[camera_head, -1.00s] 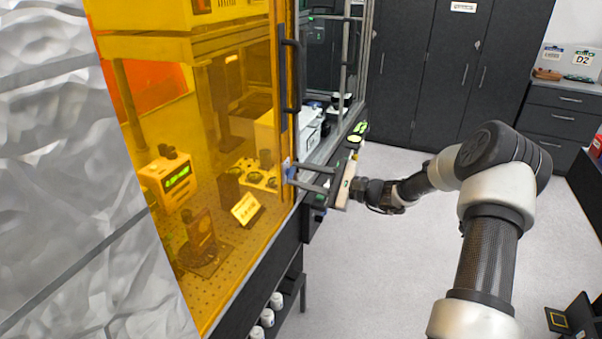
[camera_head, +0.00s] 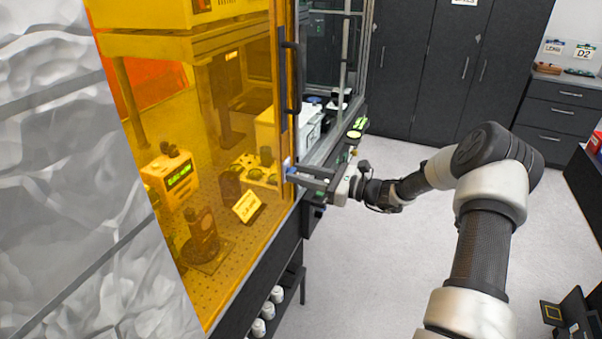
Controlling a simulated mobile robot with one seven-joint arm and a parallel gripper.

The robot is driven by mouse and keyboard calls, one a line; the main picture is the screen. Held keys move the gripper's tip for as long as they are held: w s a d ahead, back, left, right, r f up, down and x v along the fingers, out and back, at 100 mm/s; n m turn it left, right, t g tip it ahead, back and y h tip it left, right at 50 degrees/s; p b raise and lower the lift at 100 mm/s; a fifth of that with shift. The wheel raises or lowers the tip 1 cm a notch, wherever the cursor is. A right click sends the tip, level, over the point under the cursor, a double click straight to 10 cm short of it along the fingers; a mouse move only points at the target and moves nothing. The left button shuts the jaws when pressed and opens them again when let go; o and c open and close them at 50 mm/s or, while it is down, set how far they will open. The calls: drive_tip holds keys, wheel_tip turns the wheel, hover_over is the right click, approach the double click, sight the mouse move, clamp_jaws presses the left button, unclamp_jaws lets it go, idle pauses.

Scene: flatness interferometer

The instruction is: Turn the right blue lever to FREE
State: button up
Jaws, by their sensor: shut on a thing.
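A small blue lever (camera_head: 288,166) sits on the lower front frame of the amber-windowed enclosure, by the edge of the amber door. My gripper (camera_head: 293,175) reaches in from the right, its fingers pointing left at the lever. It is shut on the blue lever, and the fingers hide part of it. The lever's exact angle and any FREE marking are too small to read.
The amber door (camera_head: 235,110) has a dark vertical handle (camera_head: 290,75) just above the lever. Optics and a yellow display box (camera_head: 172,175) stand behind it. Dark cabinets (camera_head: 425,70) line the back.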

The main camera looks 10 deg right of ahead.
idle(0.4)
drive_tip(key=o, duration=1)
drive_tip(key=shift+o, duration=0.2)
drive_tip(key=shift+d, duration=0.1)
drive_tip(key=b+v, duration=0.2)
drive_tip(key=v, duration=1.5)
drive_tip(key=shift+s, duration=0.15)
